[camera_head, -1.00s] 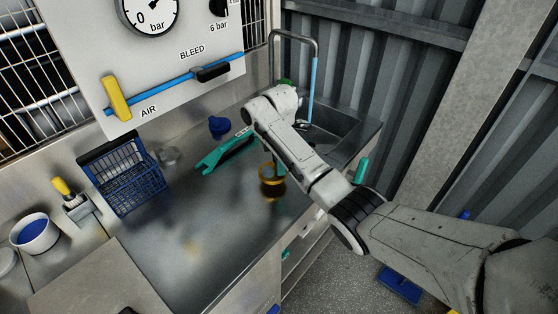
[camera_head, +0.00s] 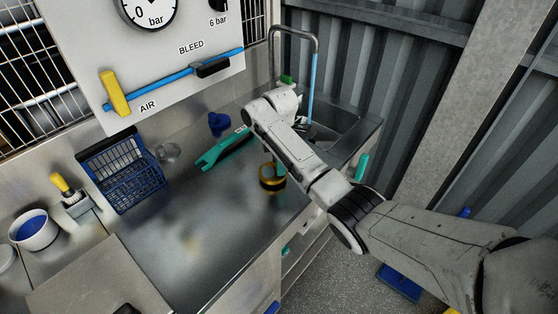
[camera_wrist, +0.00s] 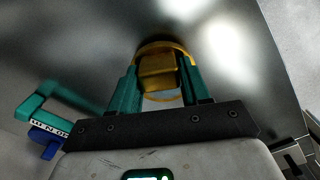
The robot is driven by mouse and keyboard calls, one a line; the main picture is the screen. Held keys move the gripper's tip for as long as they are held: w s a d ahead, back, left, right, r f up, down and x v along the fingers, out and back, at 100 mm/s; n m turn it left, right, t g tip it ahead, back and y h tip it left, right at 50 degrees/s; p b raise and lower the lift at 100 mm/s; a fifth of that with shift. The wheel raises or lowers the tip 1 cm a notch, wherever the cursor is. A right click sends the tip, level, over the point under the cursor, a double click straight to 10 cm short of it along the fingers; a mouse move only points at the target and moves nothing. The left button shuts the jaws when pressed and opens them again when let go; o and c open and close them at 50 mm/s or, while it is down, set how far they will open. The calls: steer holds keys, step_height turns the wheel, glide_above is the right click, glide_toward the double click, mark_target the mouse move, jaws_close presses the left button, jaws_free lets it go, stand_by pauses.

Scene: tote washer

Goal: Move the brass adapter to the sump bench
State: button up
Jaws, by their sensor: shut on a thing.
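The brass adapter (camera_head: 273,178) is a round golden piece with a dark band, over the right front part of a steel bench top (camera_head: 195,225). In the wrist view the adapter (camera_wrist: 160,75) sits between the teal fingers of my gripper (camera_wrist: 158,70), which is shut on it. In the head view my wrist and arm hide most of the fingers. I cannot tell whether the adapter touches the steel or hangs just above it. No label marks this bench as the sump bench.
A teal tool (camera_head: 224,151) and a blue fitting (camera_head: 218,123) lie behind the adapter. A blue basket (camera_head: 128,180) stands left. A sink (camera_head: 338,128) with a tall tap is at the back right. A gauge panel (camera_head: 180,60) rises behind. The front middle is clear.

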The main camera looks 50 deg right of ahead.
steer(key=shift+f, duration=0.1)
stand_by(0.4)
steer(key=shift+f, duration=0.55)
steer(key=shift+f, duration=0.15)
stand_by(0.4)
steer(key=o, duration=1.9)
steer(key=shift+c, duration=0.2)
steer(key=shift+r+p, duration=2)
steer(key=shift+r, duration=2.5)
